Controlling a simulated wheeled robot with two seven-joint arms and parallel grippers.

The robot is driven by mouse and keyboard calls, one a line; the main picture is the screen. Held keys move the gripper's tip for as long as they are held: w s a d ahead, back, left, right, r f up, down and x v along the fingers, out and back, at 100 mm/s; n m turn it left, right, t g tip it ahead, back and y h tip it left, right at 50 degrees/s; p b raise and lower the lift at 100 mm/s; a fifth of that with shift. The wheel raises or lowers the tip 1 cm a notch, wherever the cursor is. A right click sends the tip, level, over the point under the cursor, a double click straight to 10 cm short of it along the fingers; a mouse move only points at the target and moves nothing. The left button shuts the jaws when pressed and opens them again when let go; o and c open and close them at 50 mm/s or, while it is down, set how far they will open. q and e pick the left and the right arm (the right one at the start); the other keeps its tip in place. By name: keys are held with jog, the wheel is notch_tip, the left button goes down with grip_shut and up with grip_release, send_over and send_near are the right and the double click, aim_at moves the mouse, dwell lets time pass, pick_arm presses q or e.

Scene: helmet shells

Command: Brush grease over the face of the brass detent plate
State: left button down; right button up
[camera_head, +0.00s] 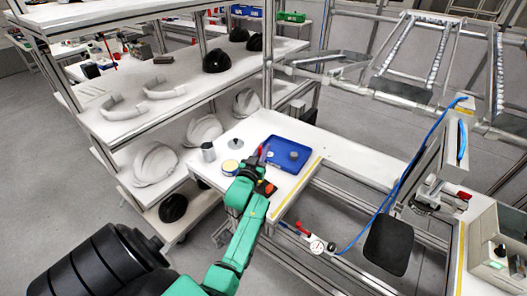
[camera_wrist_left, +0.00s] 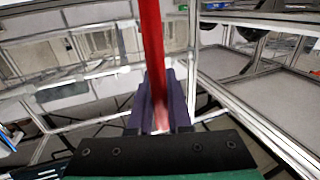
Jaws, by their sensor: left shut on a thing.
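My left gripper (camera_head: 261,158) is over the white bench near the left edge of the blue tray (camera_head: 306,168). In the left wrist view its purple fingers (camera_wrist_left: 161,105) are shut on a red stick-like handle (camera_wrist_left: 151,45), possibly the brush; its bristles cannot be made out. A small round tin with a yellow rim (camera_head: 230,167) stands just left of the gripper. A small dark round piece (camera_head: 293,155) lies in the tray. I cannot identify the brass detent plate for certain. My right gripper is not in view.
A grey cup (camera_head: 208,152) and a small grey cone-shaped piece (camera_head: 235,143) stand behind the tin. An orange and black item (camera_head: 265,188) lies by the bench's front edge. Shelves with white helmet shells (camera_head: 155,163) are at left. A blue hose (camera_head: 385,205) hangs at right.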

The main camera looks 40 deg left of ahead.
pick_arm(q)
jog(key=shift+s+a, duration=0.1)
jog(key=shift+a, duration=0.6)
jog(key=shift+p+v, duration=1.3)
jog(key=shift+p, duration=0.1)
jog(key=shift+d+r, duration=0.1)
jog(key=shift+d, duration=0.05)
notch_tip(320, 180, up, 7)
jog(key=p, duration=0.6)
jog(key=shift+p, duration=0.4)
